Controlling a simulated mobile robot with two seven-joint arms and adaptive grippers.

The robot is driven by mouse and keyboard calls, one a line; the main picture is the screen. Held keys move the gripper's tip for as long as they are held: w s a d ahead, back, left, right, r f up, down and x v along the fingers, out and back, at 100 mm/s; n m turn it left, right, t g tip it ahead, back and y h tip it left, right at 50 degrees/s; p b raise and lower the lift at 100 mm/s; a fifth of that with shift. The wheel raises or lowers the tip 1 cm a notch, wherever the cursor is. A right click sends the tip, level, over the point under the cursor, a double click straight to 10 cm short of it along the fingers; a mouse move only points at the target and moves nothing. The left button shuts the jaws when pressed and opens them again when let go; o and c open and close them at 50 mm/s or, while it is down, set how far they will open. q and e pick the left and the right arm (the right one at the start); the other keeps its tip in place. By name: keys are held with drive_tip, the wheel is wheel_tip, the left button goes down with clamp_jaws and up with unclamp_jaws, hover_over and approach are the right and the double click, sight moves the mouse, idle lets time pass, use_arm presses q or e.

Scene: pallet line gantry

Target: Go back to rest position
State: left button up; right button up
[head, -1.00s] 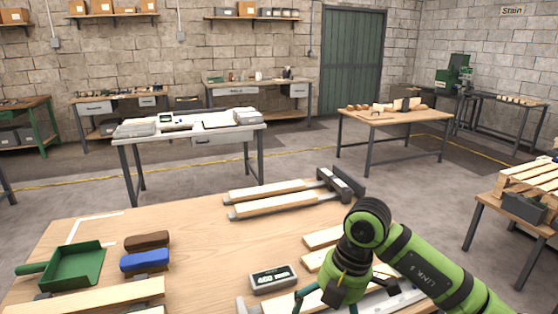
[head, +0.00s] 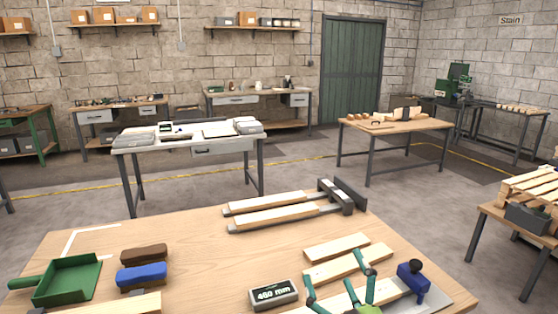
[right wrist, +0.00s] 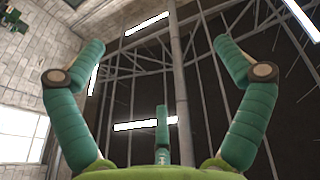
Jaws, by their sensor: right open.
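My right gripper (head: 342,286) is at the bottom edge of the head view, over the front of the wooden table (head: 205,255). Its green fingers are spread, open and empty. In the right wrist view the fingers (right wrist: 165,70) stand apart with nothing between them and point up toward the ceiling beams. My left gripper is not in view.
The table holds a digital display (head: 273,294), a green dustpan (head: 68,280), a blue brush (head: 142,276), a brown brush (head: 144,254), loose planks (head: 337,247) and a blue clamp-like piece (head: 413,281). A stop fixture (head: 340,196) with wooden strips stands at the back.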

drive_tip(key=s+d+f+m+g+h, duration=0.3)
drive_tip(key=d+f+g+h, duration=0.25)
drive_tip(key=f, duration=0.65)
drive_tip(key=s+d+f+n+g, duration=0.1)
drive_tip(key=s+d+f+g, duration=0.1)
drive_tip(key=s+f+g, duration=0.7)
drive_tip(key=s+d+f+n+g, duration=0.1)
drive_tip(key=s+f+g, duration=0.1)
drive_tip(key=s+f, duration=0.85)
drive_tip(key=s+f+g, duration=0.1)
drive_tip(key=s+f, duration=0.1)
drive_tip(key=f, duration=0.8)
drive_tip(key=s+f+g, duration=0.1)
drive_tip(key=s+f, duration=0.1)
drive_tip(key=f, duration=0.7)
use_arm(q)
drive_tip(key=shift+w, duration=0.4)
use_arm(e)
drive_tip(key=s+d+f+g, duration=0.1)
drive_tip(key=s+d+f, duration=0.2)
drive_tip(key=s+f, duration=1.2)
drive_tip(key=shift+s+f+y, duration=0.35)
drive_tip(key=shift+s+f, duration=0.05)
drive_tip(key=shift+s, duration=0.45)
